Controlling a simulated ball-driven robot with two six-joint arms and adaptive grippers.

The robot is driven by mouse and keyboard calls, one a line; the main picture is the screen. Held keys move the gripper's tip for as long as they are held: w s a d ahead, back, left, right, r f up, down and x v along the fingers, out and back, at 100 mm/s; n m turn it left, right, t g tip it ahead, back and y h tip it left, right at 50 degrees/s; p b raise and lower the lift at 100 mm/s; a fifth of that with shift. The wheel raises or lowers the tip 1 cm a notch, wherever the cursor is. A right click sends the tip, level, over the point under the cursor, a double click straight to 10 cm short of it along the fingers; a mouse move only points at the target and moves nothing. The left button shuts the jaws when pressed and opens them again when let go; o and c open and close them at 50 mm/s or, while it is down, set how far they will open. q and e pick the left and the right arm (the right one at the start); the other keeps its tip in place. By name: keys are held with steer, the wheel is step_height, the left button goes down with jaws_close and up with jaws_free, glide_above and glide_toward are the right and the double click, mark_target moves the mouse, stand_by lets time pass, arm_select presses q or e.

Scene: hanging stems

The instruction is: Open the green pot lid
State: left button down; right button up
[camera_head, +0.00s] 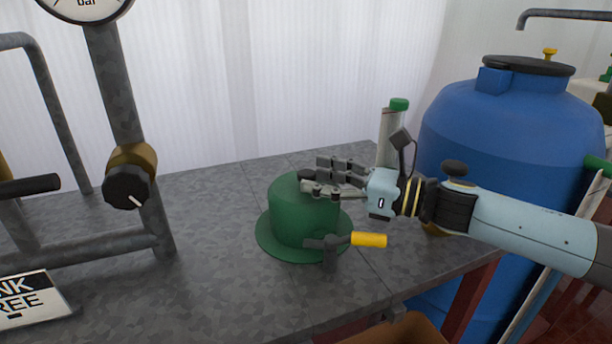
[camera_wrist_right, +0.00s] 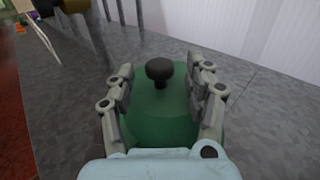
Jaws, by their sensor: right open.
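The green pot (camera_head: 300,228) stands on the grey table with a wide green brim around its base. Its domed green top carries a dark knob, which shows clearly in the right wrist view (camera_wrist_right: 159,71). My right gripper (camera_head: 312,178) reaches in from the right at the pot's top. In the right wrist view the right gripper (camera_wrist_right: 161,88) is open, with one finger on each side of the knob and a gap to it. Its fingers partly hide the top in the head view. My left gripper is not in view.
A yellow-handled valve (camera_head: 368,240) is close in front of the pot. A blue barrel (camera_head: 500,150) stands right, and a green-capped tube (camera_head: 392,130) behind my gripper. Grey pipes with a dark knob (camera_head: 128,186) and a sign (camera_head: 30,298) are left. Table between is clear.

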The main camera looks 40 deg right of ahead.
steer(key=shift+p+x, duration=0.3)
steer(key=shift+x, duration=0.8)
steer(key=shift+w+a, duration=0.25)
steer(key=shift+w, duration=0.1)
steer(key=shift+c, duration=1.1)
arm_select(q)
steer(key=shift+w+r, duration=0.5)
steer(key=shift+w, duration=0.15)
arm_select(e)
jaws_close()
